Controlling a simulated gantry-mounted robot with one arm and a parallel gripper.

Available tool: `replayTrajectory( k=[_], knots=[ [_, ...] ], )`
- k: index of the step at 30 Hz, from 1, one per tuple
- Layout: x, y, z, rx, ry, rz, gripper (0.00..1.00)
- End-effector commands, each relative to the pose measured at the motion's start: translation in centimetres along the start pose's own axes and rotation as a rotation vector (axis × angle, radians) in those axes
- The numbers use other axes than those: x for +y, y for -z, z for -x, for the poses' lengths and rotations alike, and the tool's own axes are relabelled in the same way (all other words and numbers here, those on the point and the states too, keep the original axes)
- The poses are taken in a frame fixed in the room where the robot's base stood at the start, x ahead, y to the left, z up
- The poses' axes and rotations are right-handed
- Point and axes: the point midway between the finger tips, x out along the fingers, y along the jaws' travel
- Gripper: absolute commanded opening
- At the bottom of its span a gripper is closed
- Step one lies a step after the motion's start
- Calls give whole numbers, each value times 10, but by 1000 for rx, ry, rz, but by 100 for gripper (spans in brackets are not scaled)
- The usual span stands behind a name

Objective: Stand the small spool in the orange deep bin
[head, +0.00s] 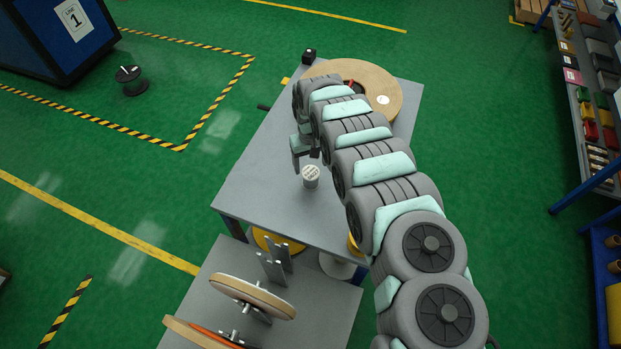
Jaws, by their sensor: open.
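A small white cylinder with a patterned top (311,176), which looks like the small spool, stands upright on the grey table (262,165). My gripper (305,157) is just behind it, pointing down toward the table. It is open, with nothing visible between its fingers, and looks apart from the cylinder. My arm hides part of the table's right side. I cannot make out an orange deep bin in this view.
A large tan reel (385,85) lies at the table's back, partly behind my arm. A small black object (309,56) is at its back corner. A lower bench (325,310) with reels stands in front. The table's left part is clear. A shelf with coloured bins (590,130) is far right.

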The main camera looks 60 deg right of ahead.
Motion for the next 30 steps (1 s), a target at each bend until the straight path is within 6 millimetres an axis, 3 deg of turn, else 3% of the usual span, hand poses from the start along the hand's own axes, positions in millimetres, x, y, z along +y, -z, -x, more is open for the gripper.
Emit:
replayTrajectory(
  k=[5, 13, 23, 30],
  knots=[
    [0, -4, -12, -3, 1, -2, 71],
    [-5, -9, -47, -3, 4, -1, 71],
    [-3, -7, -53, 1, 0, -1, 71],
    [-3, -7, -53, 0, 0, -1, 54]
  ],
)
